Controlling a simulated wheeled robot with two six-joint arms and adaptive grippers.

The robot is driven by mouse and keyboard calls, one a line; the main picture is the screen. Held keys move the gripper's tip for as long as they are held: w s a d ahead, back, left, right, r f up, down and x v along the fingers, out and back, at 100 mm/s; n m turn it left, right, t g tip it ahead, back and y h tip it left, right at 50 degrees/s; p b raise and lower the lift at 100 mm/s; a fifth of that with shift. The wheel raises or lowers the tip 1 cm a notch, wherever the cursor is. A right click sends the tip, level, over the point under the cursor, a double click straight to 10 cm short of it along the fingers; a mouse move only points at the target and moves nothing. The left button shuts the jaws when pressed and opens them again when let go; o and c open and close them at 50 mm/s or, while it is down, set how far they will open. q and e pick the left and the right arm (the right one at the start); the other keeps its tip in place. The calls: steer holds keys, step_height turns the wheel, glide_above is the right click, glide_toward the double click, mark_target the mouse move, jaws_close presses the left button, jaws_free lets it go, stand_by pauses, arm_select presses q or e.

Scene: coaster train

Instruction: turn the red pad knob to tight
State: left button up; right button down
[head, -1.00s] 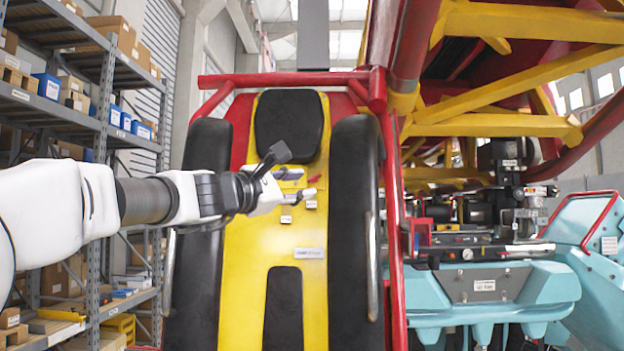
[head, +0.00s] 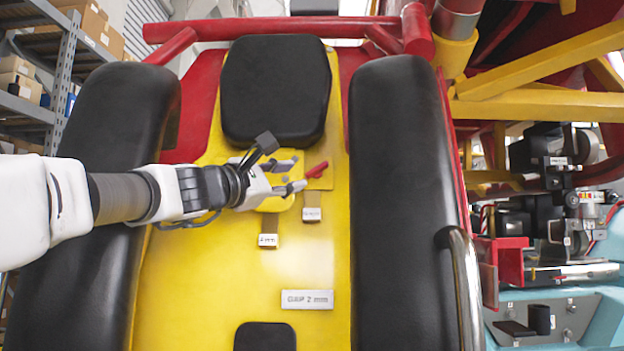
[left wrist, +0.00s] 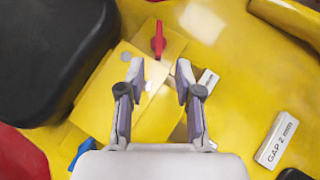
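The red pad knob (head: 317,170) is a small red lever on the yellow seat panel, below the black headrest pad. It lies aslant in the head view. In the left wrist view the red knob (left wrist: 158,40) stands out just beyond the fingertips, midway between them. My left gripper (head: 298,175) comes in from the left with its fingers apart and empty, just left of the knob. In the left wrist view the gap between the left gripper's fingers (left wrist: 159,71) is clear; they do not touch the knob. My right gripper is not in view.
Small tags, one (head: 268,240) reading "2 mm", sit below the knob. A plate (left wrist: 276,142) reads "GAP 2 mm". Black padded restraints (head: 402,200) flank the yellow panel (head: 210,300), with a metal handle (head: 467,285) at right. A headrest (head: 275,88) is above.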

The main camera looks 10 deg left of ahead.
mark_target(315, 169)
arm_select(q)
steer(key=shift+w+d+r+p, duration=0.15)
steer(key=shift+w+r+p, duration=0.1)
steer(key=shift+w+p, duration=0.1)
steer(key=p+x, duration=0.1)
steer(key=x, duration=0.1)
steer(key=p+x, duration=0.2)
steer(key=d+p+x, duration=0.1)
steer(key=x, duration=0.1)
steer(key=shift+s+r+p, duration=0.25)
steer(key=shift+r+p, duration=0.1)
steer(key=shift+w+f, duration=0.2)
steer(key=shift+w, duration=0.15)
steer(key=shift+s+a, duration=0.1)
steer(key=shift+s, duration=0.2)
steer(key=shift+s+r, duration=0.15)
steer(key=shift+s, duration=0.05)
jaws_close()
